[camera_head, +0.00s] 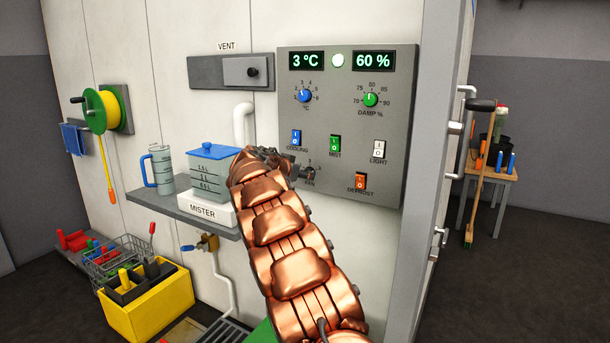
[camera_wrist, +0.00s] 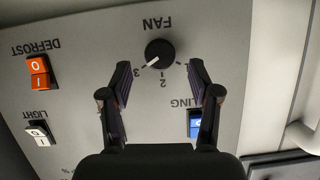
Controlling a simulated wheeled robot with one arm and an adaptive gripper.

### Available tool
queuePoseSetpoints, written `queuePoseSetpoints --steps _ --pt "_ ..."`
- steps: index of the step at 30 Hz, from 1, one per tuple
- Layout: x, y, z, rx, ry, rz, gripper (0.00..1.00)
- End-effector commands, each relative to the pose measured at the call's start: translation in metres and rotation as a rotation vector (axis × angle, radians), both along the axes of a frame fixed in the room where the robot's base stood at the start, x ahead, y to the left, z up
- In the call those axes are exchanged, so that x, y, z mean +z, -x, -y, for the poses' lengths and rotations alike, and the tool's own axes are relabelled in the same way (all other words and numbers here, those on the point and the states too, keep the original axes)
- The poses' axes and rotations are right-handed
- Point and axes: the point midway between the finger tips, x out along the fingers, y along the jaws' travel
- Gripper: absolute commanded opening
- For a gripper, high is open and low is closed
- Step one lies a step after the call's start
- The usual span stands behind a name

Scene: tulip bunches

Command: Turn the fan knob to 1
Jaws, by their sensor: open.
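The fan knob (camera_wrist: 159,54) is a round black dial on the grey panel, upside down in the wrist view. Its white pointer line is toward the 3 on its scale; the 1 is on the opposite side and partly hidden by a fingertip. My gripper (camera_wrist: 160,72) is open and empty, its two fingers spread on either side of the dial's lower edge in that view. I see no contact with the knob. In the head view my copper arm reaches to the FAN label (camera_head: 309,183), and my gripper largely hides the dial area.
The panel (camera_head: 340,222) also carries an orange defrost switch (camera_head: 360,182), a blue cooling switch (camera_head: 296,138), a green mist switch (camera_head: 335,143) and a white light switch (camera_head: 378,149). A blue-lidded container (camera_head: 211,168) stands on the shelf left of my arm.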

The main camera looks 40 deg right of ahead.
Motion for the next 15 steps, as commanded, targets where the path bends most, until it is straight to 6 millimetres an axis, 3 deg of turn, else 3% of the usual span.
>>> queuePoseSetpoints --steps 6,15 --pt "-0.010 -0.006 0.022 -0.001 -0.002 -0.002 0.62" --pt "-0.014 -0.010 0.032 0.000 -0.001 -0.002 0.62"
